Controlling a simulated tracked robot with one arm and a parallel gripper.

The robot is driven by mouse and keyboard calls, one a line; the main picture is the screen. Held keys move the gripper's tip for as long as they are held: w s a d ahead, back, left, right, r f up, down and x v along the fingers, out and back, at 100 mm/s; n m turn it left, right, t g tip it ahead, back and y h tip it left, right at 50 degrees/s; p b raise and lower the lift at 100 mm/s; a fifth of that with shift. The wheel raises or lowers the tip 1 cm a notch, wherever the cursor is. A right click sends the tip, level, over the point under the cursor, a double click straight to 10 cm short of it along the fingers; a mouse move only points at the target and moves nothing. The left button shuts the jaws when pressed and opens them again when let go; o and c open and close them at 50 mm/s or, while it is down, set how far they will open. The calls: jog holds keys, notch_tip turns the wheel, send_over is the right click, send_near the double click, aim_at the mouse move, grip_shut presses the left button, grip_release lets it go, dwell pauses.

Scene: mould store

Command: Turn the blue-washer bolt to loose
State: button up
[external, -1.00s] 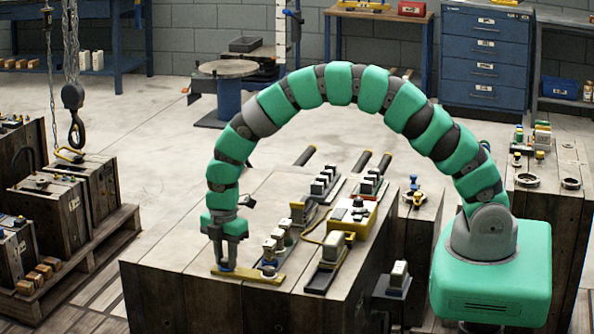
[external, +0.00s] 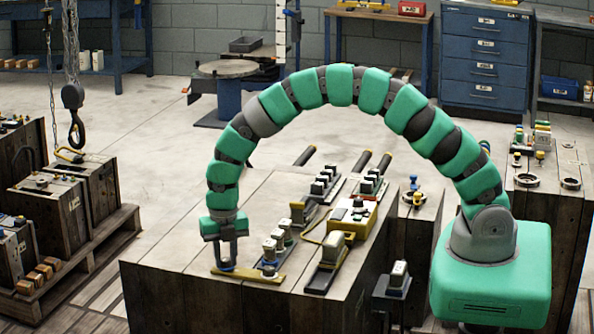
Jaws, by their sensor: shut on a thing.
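The frame is too small to show any mark for loose or tight.
Grey-capped parts (external: 271,251) stand just right of my gripper. A yellow box (external: 350,218) and a black-based clamp (external: 328,262) are farther right. A hook (external: 76,130) hangs at the left over wooden crates.

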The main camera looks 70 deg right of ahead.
aim_at(225, 259)
jog(key=shift+s+f+n, duration=0.1)
jog(key=shift+f+n, duration=0.05)
jog(key=shift+n, duration=0.65)
jog(key=o, duration=1)
notch_tip(225, 259, up, 14)
jog(key=shift+f, duration=0.15)
